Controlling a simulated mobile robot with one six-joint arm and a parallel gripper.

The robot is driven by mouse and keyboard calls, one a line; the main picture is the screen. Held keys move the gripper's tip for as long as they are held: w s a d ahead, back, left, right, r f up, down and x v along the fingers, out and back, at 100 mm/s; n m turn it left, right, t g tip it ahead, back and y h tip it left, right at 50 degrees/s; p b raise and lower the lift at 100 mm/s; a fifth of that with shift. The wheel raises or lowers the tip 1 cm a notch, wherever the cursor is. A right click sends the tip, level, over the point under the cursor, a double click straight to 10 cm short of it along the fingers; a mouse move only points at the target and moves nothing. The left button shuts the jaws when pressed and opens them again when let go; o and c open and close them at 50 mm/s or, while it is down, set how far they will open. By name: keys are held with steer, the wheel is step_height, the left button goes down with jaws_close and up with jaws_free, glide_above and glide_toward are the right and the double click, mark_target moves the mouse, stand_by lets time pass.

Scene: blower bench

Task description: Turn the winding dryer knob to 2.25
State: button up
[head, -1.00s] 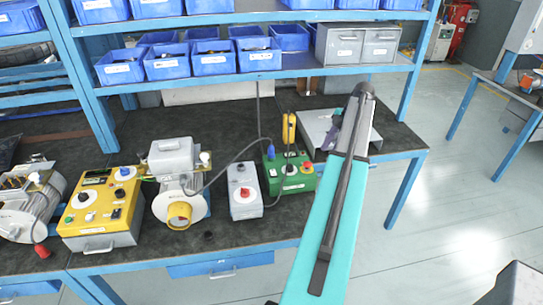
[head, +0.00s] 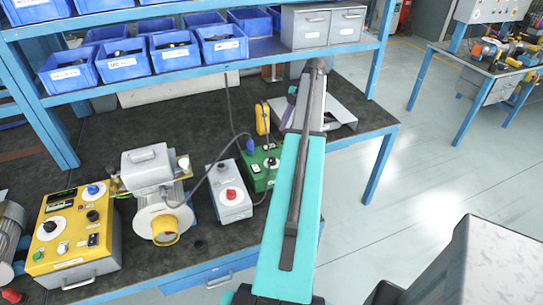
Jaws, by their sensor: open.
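Several control boxes with knobs stand on the dark bench; their labels are too small to read, so I cannot tell which is the winding dryer. A grey box (head: 236,213) has a red knob (head: 231,194) on a white dial. A green box (head: 262,182) behind it has a dark knob (head: 271,162) on a white dial, partly beside my arm. A yellow box (head: 77,259) at left has a dark knob (head: 50,226) on a white dial and a blue knob (head: 93,189). No knob's setting is readable. My teal arm reaches up over the bench's right part; my gripper does not show.
A motor (head: 150,190) with a yellow-rimmed opening stands between the yellow and grey boxes. A cable loops near the grey box. A shelf (head: 250,73) with blue bins spans the back. A grey tray (head: 340,112) lies at the bench's right end. Open floor is at right.

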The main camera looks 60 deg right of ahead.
steer(key=shift+a, duration=0.1)
steer(key=p, duration=0.5)
glide_toward(273, 159)
steer(key=shift+x, duration=4.15)
steer(key=shift+a, duration=0.15)
steer(key=shift+c, duration=0.4)
steer(key=c, duration=1)
steer(key=shift+o, duration=0.2)
steer(key=shift+m+b, duration=0.3)
steer(key=shift+b, duration=0.15)
